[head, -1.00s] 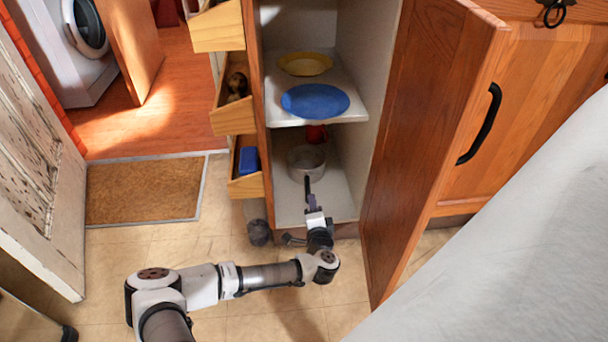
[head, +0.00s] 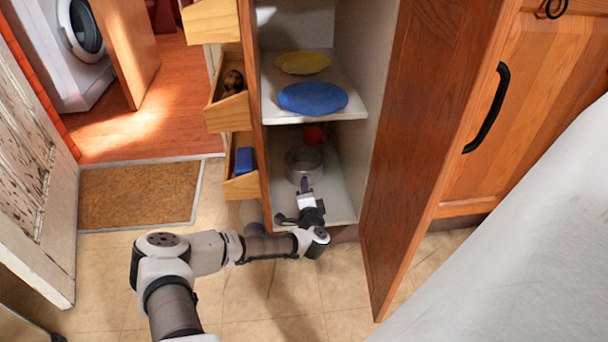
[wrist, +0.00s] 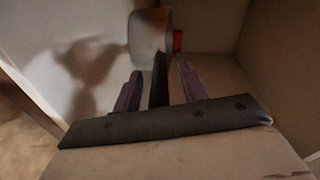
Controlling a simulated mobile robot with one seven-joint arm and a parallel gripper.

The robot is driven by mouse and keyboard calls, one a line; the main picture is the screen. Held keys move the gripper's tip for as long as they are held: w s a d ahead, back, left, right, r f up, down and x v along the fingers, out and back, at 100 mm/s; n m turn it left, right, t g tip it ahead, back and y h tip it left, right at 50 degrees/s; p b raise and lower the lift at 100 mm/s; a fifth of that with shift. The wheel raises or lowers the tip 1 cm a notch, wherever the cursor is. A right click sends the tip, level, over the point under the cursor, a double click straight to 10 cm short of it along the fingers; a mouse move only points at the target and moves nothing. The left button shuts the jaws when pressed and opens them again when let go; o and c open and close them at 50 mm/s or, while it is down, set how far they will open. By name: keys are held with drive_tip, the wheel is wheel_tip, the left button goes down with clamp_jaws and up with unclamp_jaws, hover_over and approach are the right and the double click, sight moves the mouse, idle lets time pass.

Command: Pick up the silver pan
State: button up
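The silver pan (head: 304,162) sits on the cupboard's bottom board. It also shows at the top of the wrist view (wrist: 149,38), with its dark handle (wrist: 160,82) pointing back towards my gripper. My gripper (wrist: 161,72) is open, with one purple finger on each side of the handle. A gap shows between the handle and each finger. In the head view my gripper (head: 304,184) reaches in low at the cupboard's front and covers the handle.
A red object (head: 314,133) stands behind the pan. A shelf (head: 345,112) above carries a blue plate (head: 312,98) and a yellow plate (head: 303,63). The open door (head: 420,130) is on the right. Open drawers (head: 231,112) stick out on the left.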

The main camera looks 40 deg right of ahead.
clamp_jaws()
idle(0.3)
